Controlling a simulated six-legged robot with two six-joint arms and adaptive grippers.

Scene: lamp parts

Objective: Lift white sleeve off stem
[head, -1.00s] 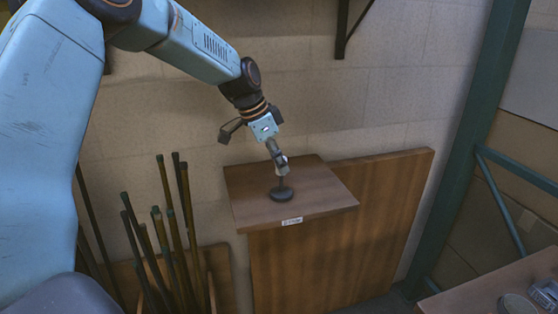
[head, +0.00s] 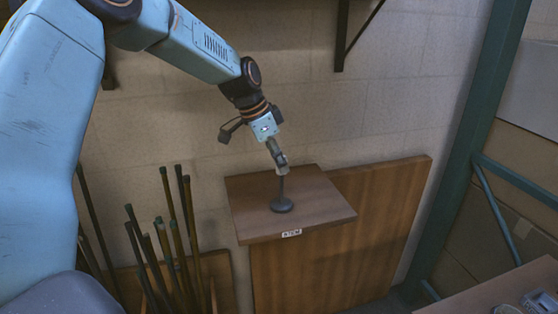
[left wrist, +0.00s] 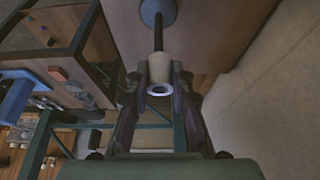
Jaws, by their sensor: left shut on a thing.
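The white sleeve (left wrist: 159,72) is a short pale tube between my left gripper's fingers in the left wrist view, its open near end facing the camera. My left gripper (head: 280,164) is shut on it above the shelf. The thin dark stem (head: 281,188) stands upright on a round dark base (head: 282,205), directly below the gripper. In the left wrist view the stem (left wrist: 158,32) meets the sleeve's far end; I cannot tell how far it reaches inside. The base also shows there (left wrist: 158,10). My right gripper is not in view.
The base stands on a small brown wooden shelf (head: 315,213) with a white label on its front edge. Several dark rods (head: 168,250) stand to the left. A green post (head: 455,150) and another table (head: 480,297) are at the right. The shelf around the base is clear.

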